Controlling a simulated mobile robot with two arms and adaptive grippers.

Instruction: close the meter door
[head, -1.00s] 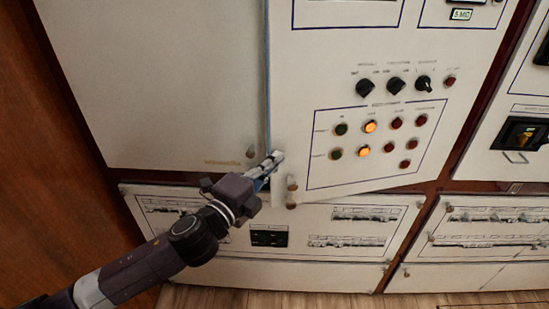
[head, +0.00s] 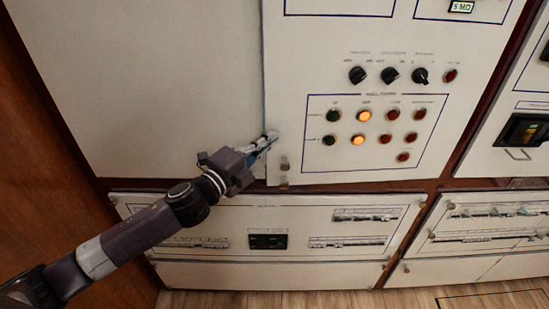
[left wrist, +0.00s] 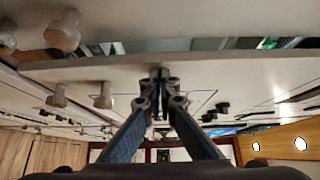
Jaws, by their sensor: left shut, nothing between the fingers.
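The meter door (head: 310,60) is the pale panel with black knobs and red, green and amber lights. In the head view it looks almost flush with the cabinet, and I cannot tell whether it is fully shut. My left gripper (head: 268,140) is shut and empty, with its fingertips at the door's lower left edge, beside two small knobs. In the left wrist view the shut fingers (left wrist: 160,85) meet a pale panel edge, with a narrow dark gap beyond it. I cannot tell firm contact from near contact. My right gripper is out of view.
A large plain panel (head: 150,80) lies left of the door. A lower panel (head: 220,212) with a small black display runs beneath it. Another panel with a dark meter (head: 522,130) stands at right. The wooden floor (head: 230,299) is bare.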

